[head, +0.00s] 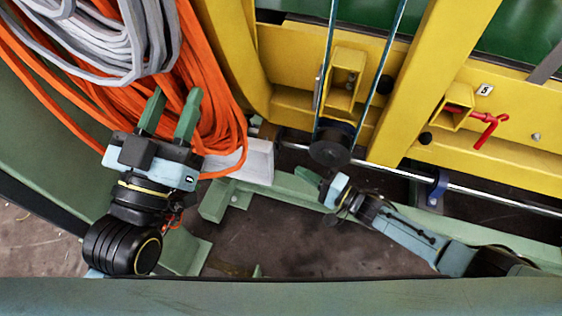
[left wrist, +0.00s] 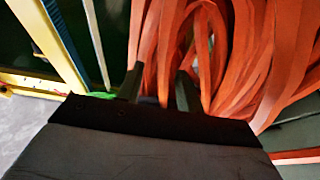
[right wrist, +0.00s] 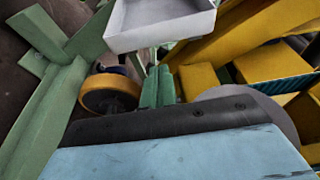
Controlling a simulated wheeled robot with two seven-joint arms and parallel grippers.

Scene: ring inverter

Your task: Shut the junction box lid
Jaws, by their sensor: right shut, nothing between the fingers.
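A pale grey box (head: 258,162), possibly the junction box, is beside the orange cables at the middle left of the head view, partly hidden by them. In the right wrist view a pale grey open-sided box or lid (right wrist: 165,38) hangs at the top, beyond my fingertips; I cannot tell which part is the lid. My right gripper (head: 308,176) is shut and empty, to the right of and just below the box, apparently apart from it. It also shows in the right wrist view (right wrist: 157,86). My left gripper (head: 170,100) is open over the orange cables, with nothing clearly held.
Orange cables (head: 212,100) and a grey cable coil (head: 105,45) fill the upper left. A yellow frame (head: 410,90) with a black pulley (head: 330,148), a metal rod (head: 500,195) and a red handle (head: 488,125) stands at the right. Green beams (head: 215,205) cross below.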

